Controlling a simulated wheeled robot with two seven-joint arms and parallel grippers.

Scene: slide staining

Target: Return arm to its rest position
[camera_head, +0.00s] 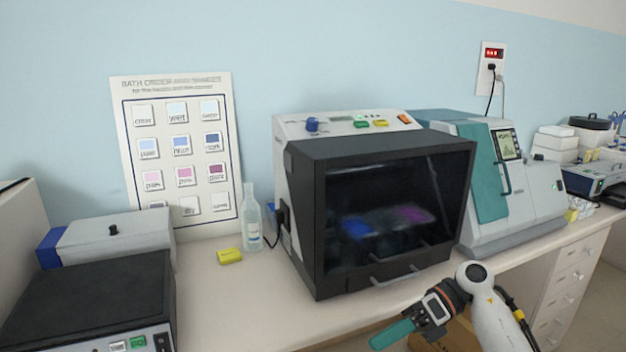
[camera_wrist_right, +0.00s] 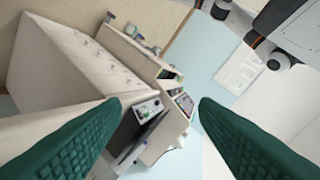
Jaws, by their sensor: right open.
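My right arm (camera_head: 492,312) comes in at the lower right of the head view. Its gripper (camera_head: 392,335) hangs low in front of the bench edge, below the dark-windowed machine, with a green finger pointing left. In the right wrist view the two green ridged fingers (camera_wrist_right: 158,115) stand wide apart with nothing between them. The gripper is open and empty. My left gripper is not in view.
A black-fronted staining machine (camera_head: 305,200) with a closed window and handle stands mid-bench. A teal-and-white machine (camera_head: 540,200) is right of it. A clear bottle (camera_head: 252,225), yellow block (camera_head: 229,256) and hotplate-like box (camera_head: 90,300) stand left. Bare bench (camera_head: 235,300) lies between.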

